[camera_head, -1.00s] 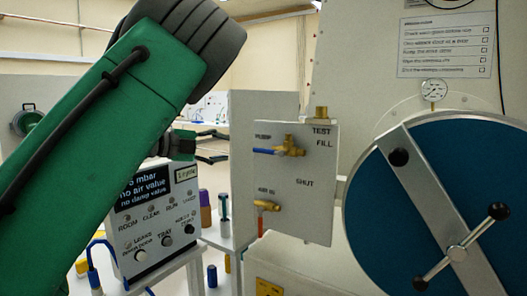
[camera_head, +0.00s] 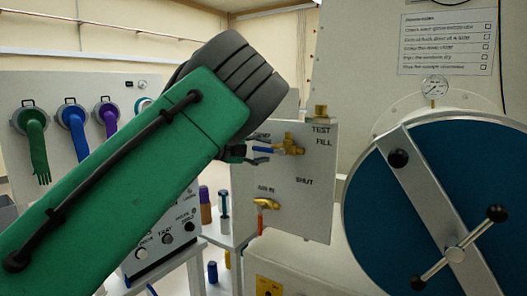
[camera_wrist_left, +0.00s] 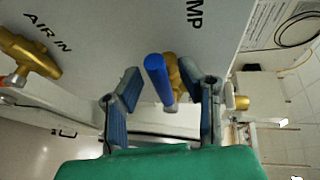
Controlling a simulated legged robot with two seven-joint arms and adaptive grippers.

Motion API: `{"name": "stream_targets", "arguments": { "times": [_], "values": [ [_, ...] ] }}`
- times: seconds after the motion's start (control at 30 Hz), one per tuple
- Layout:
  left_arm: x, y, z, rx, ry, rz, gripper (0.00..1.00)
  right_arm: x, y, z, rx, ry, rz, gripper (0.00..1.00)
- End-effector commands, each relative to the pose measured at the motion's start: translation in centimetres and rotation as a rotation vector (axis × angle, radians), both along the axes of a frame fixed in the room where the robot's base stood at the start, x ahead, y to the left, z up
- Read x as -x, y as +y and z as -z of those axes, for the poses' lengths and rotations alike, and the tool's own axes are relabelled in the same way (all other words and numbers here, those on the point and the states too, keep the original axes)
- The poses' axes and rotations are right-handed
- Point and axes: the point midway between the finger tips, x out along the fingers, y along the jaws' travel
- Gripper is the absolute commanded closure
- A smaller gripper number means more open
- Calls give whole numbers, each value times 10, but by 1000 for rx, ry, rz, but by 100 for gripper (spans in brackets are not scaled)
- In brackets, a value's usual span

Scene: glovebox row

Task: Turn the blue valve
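The blue valve has a brass body (camera_head: 292,145) on the grey panel and a blue lever (camera_head: 264,151) pointing left in the head view. In the left wrist view its blue lever (camera_wrist_left: 159,80) juts toward the camera, with brass behind it. My left gripper (camera_head: 254,155) is at the lever's free end, partly hidden by my own green arm. In the left wrist view its two fingers (camera_wrist_left: 163,104) are apart, one on each side of the lever. Gaps show between lever and fingers. My right gripper is not in view.
A second brass valve (camera_head: 266,204) with a red lever (camera_head: 260,224) sits lower on the panel (camera_head: 310,215), under an AIR IN label. A large blue round door (camera_head: 400,225) with a bar handle is at right. A control box (camera_head: 165,245) stands behind my arm.

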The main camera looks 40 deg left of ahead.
Motion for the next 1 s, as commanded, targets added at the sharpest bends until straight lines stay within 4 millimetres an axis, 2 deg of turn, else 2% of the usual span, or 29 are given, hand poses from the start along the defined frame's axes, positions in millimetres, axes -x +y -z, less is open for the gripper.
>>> {"name": "stream_targets", "arguments": {
  "times": [0.1,0.13,0.2,0.23,0.67,1.0],
  "values": [
    [0,0,0,0,0,0,67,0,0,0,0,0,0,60],
    [0,0,0,0,0,0,74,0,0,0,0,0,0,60],
    [0,0,0,0,1,0,98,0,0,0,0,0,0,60],
    [0,0,0,0,1,0,100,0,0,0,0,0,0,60],
    [1,0,3,44,-3,0,100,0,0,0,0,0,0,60],
    [1,-1,17,275,-26,-1,100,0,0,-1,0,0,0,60]
  ]
}}
